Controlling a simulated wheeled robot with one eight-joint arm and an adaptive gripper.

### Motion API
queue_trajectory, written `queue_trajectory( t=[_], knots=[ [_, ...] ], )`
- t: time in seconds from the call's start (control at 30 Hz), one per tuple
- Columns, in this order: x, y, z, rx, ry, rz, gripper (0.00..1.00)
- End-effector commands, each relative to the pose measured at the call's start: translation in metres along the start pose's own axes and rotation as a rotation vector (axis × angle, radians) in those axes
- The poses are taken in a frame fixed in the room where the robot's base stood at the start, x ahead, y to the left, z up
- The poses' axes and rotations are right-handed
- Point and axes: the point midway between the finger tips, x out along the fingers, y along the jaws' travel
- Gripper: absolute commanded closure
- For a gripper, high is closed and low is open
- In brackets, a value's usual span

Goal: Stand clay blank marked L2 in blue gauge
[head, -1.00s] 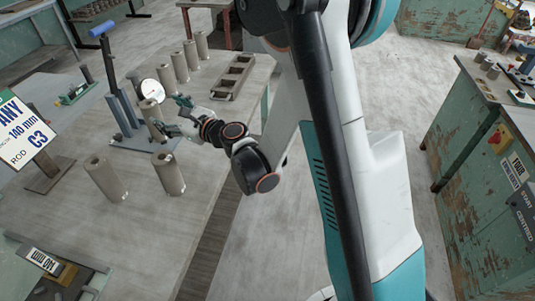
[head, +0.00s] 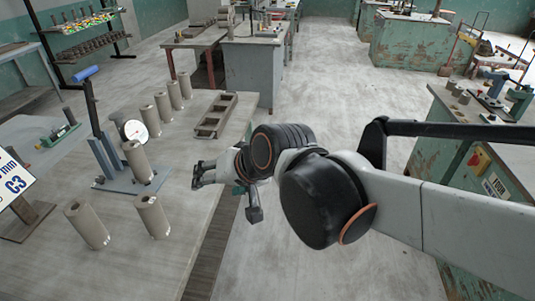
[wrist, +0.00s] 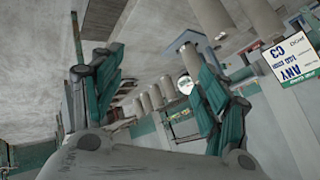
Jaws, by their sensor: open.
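A clay blank (head: 137,163), a grey-brown cylinder, stands on the blue-grey base of the gauge (head: 103,157), beside its upright and below the round white dial (head: 134,131). I cannot read any mark on it, so I cannot tell whether it is L2. My gripper (head: 196,174) is open and empty, to the right of the gauge and apart from the blank. In the wrist view its teal fingers are spread wide (wrist: 152,65), with the dial (wrist: 185,84) visible beyond them.
Two blanks stand in front, one left (head: 87,225) and one right (head: 153,216). Several more stand in a row behind the gauge (head: 164,106). A slotted tray (head: 228,108) lies near the table's right edge. A sign (head: 15,182) stands at the left edge. Open floor lies right of the table.

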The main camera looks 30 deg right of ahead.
Motion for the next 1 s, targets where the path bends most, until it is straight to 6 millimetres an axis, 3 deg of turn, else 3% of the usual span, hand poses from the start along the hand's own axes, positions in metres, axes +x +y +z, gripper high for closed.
queue_trajectory(
  t=[0.2,0.33,1.0],
  knots=[
    [-0.04,0.052,0.03,-0.313,-0.036,0.175,0.32],
    [-0.052,0.069,0.038,-0.412,-0.054,0.231,0.32],
    [-0.056,0.074,0.04,-0.446,-0.062,0.25,0.32]
  ],
)
